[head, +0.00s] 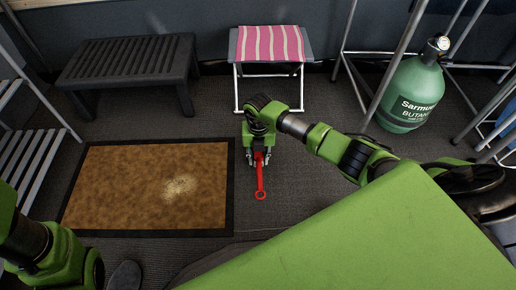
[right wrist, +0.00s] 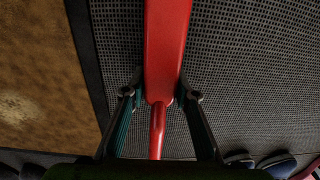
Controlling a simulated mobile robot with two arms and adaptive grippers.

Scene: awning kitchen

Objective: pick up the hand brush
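The red hand brush (head: 260,181) lies on the dark woven floor just right of the brown mat, its ring-ended handle pointing toward me. My right gripper (head: 258,158) is down over its far part, which is hidden beneath the gripper. In the right wrist view the brush's wide red part (right wrist: 166,45) and thin red part (right wrist: 157,130) run between the two fingers (right wrist: 162,97). The fingers stand apart on either side of it, with a small gap showing at the left. My left arm shows at the lower left, but its gripper is out of view.
The brown mat (head: 110,190) with a black border and a pale spill (head: 180,187) lies to the left. A dark bench (head: 125,62), a pink striped stool (head: 270,44) and a green butane bottle (head: 411,92) stand behind. Bare floor surrounds the brush.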

